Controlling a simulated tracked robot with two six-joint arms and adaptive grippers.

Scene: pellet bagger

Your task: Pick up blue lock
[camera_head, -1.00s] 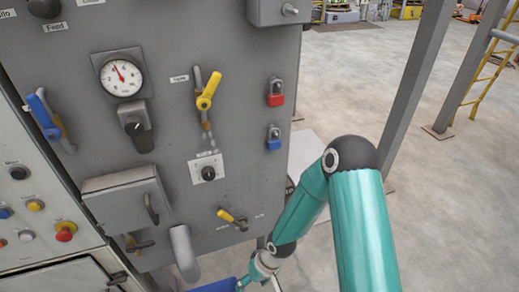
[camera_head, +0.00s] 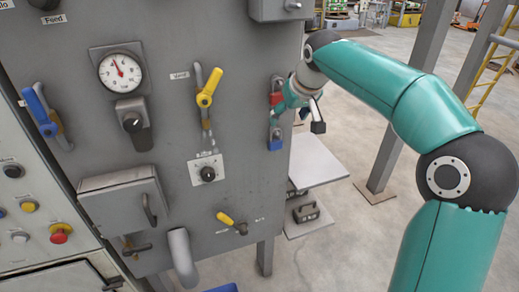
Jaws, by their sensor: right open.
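The blue lock (camera_head: 275,144) hangs on the right side of the grey machine panel, below the red lock (camera_head: 276,99). Its upper part is partly covered by my right gripper (camera_head: 292,118). My right arm comes in from the right, and its gripper is at the locks, open, with one finger close to the top of the blue lock. I cannot tell whether it touches the lock. My left gripper is not in view.
The grey panel (camera_head: 240,190) carries a yellow lever (camera_head: 206,93), a blue lever (camera_head: 40,110), a gauge (camera_head: 121,71) and knobs. A light shelf (camera_head: 318,162) stands to the right of the panel. A grey post (camera_head: 415,90) rises further right, behind my arm.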

